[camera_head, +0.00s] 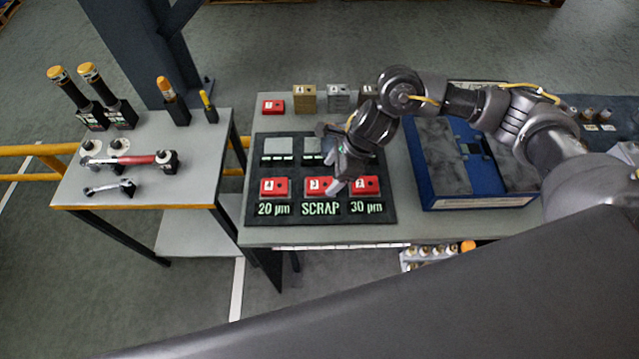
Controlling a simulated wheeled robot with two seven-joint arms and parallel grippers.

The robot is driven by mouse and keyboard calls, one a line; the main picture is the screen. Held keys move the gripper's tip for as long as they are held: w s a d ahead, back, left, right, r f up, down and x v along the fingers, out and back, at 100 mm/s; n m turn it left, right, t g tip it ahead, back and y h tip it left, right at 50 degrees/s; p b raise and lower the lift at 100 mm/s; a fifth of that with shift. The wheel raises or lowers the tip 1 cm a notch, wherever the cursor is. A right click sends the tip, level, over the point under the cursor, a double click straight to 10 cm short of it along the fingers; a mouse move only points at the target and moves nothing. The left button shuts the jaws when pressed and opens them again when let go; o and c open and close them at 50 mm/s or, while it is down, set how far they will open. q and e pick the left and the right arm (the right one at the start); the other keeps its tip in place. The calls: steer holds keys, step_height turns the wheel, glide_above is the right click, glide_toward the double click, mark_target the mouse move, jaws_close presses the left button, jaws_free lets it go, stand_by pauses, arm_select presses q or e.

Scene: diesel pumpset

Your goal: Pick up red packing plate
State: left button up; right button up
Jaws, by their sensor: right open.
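Several red blocks with white labels are in view, and I cannot tell which one is the red packing plate. One red block (273,106) stands at the back left of the bench. A left red block (272,187), a middle red block (316,189) and a right red block (364,187) sit in a row on the black board (258,216) above the words 20 µm, SCRAP and 30 µm. My right gripper (336,163) is open, above the board, close behind the middle and right red blocks. It hides part of the board's back row. My left gripper is out of view.
A tan block (304,99) and a grey block (340,97) stand behind the board. A blue case (470,201) lies to its right, partly under my right arm. A side table (140,200) on the left carries tools, with a gap between it and the bench.

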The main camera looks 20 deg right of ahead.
mark_target(320, 184)
steer(key=shift+a+f+p, duration=0.1)
steer(key=shift+f+p, duration=0.1)
steer(key=shift+p, duration=0.1)
steer(key=p+x, duration=0.2)
steer(key=x, duration=0.2)
steer(key=shift+w+f, duration=0.2)
steer(key=shift+f, duration=0.15)
steer(key=shift+w, duration=0.1)
steer(key=c, duration=1.5)
steer(key=shift+a+r, duration=0.1)
steer(key=shift+r, duration=0.35)
step_height(320, 184, up, 2)
steer(key=shift+r+b, duration=0.25)
steer(key=shift+b, duration=0.2)
steer(key=s+a+r+b, duration=0.1)
steer(key=s+a+r, duration=0.1)
steer(key=s+r, duration=0.2)
steer(key=s+a+r+b, duration=0.1)
steer(key=s+a+r, duration=0.2)
steer(key=s, duration=0.6)
step_height(320, 184, up, 3)
steer(key=shift+a+f, duration=0.15)
steer(key=shift+a, duration=0.15)
